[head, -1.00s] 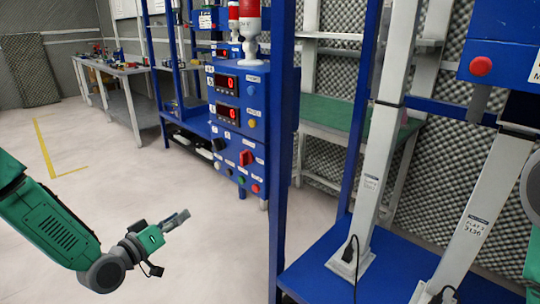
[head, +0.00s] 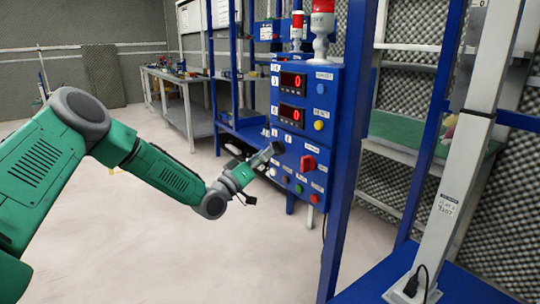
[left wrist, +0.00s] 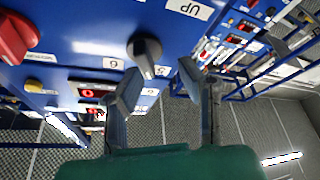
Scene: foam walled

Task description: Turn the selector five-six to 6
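The blue control panel (head: 322,130) stands ahead in the head view. A black selector knob (left wrist: 145,50) is on it in the left wrist view, with small white number labels (left wrist: 113,63) near it; I cannot tell surely which number it points to. In the head view my left gripper (head: 272,152) is in front of the panel's left side and hides that knob's area. In the left wrist view my left gripper (left wrist: 160,78) is open, its two fingers apart, with the knob just beyond and between the tips; contact is not clear. My right gripper is out of view.
A red rotary switch (head: 308,163) sits right of the left gripper, above several coloured buttons (head: 299,188). Two red displays (head: 291,80) are higher up. A blue post (head: 346,150) stands close on the right. The floor at lower left is clear.

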